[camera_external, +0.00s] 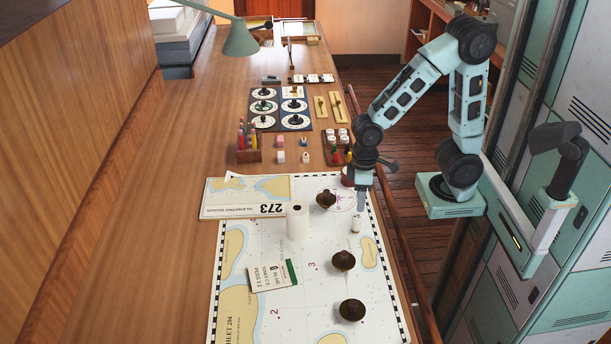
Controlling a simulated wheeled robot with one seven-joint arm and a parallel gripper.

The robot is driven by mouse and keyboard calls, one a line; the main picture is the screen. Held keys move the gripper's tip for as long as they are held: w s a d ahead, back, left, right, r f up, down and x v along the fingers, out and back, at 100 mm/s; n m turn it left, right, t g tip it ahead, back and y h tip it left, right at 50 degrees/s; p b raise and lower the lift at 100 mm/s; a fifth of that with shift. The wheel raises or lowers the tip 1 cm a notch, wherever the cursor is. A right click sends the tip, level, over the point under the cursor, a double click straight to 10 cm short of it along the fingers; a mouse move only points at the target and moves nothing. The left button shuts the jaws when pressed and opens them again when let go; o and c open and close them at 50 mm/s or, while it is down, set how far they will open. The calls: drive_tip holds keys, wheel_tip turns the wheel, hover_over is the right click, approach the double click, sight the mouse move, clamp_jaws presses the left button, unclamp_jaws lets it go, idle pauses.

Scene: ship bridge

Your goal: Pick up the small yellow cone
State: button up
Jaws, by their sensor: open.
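I cannot clearly make out the small yellow cone. A small rack (330,137) right of the middle of the table holds white pieces and small red (337,156) and green pieces; the arm partly covers its near right side. A tiny yellowish spot (294,91) shows on the dial board, too small to identify. My gripper (361,207) points down over the chart's right side, nearer the camera than the rack. It is open and appears empty. A small white cylinder (356,225) stands just below it; I cannot tell whether they touch.
Behind are a pencil holder (249,155), small blocks and the dial board (280,126). A green lamp (240,40) overhangs the far left. The table's left side is clear.

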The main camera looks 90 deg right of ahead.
drive_tip(key=w+d+r+m+p, duration=0.2)
drive_tip(key=d+m, duration=0.1)
drive_tip(key=d, duration=0.5)
drive_tip(key=w+d+r+m+p, duration=0.1)
drive_tip(key=w+d+r+m, duration=0.1)
drive_tip(key=d+m, duration=0.35)
drive_tip(key=m+h+p, duration=0.1)
drive_tip(key=m+p, duration=0.6)
drive_tip(key=m, duration=0.1)
hover_over(350, 156)
drive_tip(key=d, duration=0.1)
drive_tip(key=shift+n, duration=0.25)
wheel_tip(350, 156, down, 9)
drive_tip(key=shift+s+f, duration=0.15)
drive_tip(key=shift+f, duration=0.05)
drive_tip(key=shift+f+p, duration=1.25)
drive_tip(key=shift+f, duration=1.4)
clamp_jaws()
